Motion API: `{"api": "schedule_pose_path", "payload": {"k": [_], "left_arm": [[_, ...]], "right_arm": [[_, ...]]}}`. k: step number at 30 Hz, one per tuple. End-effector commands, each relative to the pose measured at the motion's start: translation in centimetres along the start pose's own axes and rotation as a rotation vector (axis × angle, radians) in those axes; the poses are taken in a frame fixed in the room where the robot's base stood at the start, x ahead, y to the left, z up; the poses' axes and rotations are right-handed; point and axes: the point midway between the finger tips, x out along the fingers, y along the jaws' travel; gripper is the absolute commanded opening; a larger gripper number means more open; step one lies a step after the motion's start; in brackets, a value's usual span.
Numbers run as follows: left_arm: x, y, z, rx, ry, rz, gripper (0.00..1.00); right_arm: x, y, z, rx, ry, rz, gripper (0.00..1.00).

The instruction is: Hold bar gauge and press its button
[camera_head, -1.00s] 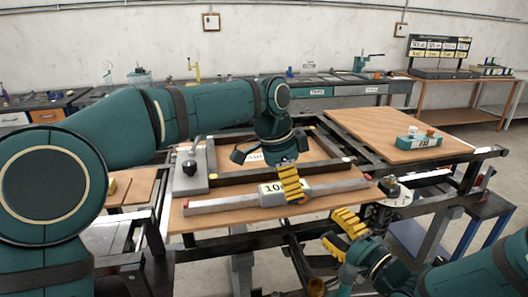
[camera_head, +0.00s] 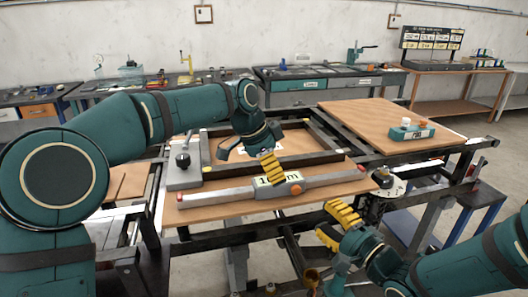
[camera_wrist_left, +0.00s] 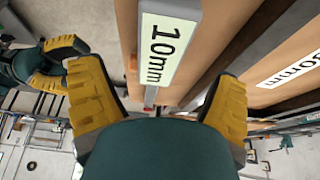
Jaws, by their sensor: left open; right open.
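The bar gauge is a long grey bar (camera_head: 224,193) lying left to right on a wooden board, with red ends and a white label. My right gripper (camera_head: 334,224) is open and empty, in front of the bar on the right.
A dark frame (camera_head: 300,160) stands behind the bar, with a grey block and black knob (camera_head: 183,160) at left. A round dial part (camera_head: 389,184) is near the bar's right end. A teal box (camera_head: 411,133) is on the right wooden top (camera_head: 365,120).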

Motion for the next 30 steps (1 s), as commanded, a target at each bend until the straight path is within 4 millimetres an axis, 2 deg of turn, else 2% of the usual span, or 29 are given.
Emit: {"api": "schedule_pose_path", "payload": {"k": [3,9,22,23,24,29,30], "left_arm": [[2.0,0.0,0.1,0.000,-0.002,0.002,0.89],[4.2,0.0,0.0,0.000,-0.001,0.001,0.89],[5.0,0.0,0.0,0.000,0.000,-0.001,0.89],[5.0,0.0,0.0,0.000,0.000,0.000,0.81],[5.0,0.0,0.0,0.000,0.000,0.000,0.67],[4.9,0.0,0.0,0.000,0.000,-0.001,0.11],[4.9,0.0,0.0,0.000,0.000,-0.001,0.09]], "right_arm": [[0.0,0.0,0.0,0.000,0.000,0.000,0.46],[0.0,0.0,0.0,0.000,0.000,0.000,0.46],[0.0,0.0,0.0,0.000,0.000,0.000,0.46],[0.0,0.0,0.0,0.000,0.000,0.000,0.46],[0.0,0.0,0.0,0.000,0.000,0.000,0.46],[0.0,0.0,0.0,0.000,0.000,0.000,0.46],[0.0,0.0,0.0,0.000,0.000,0.000,0.46]]}}
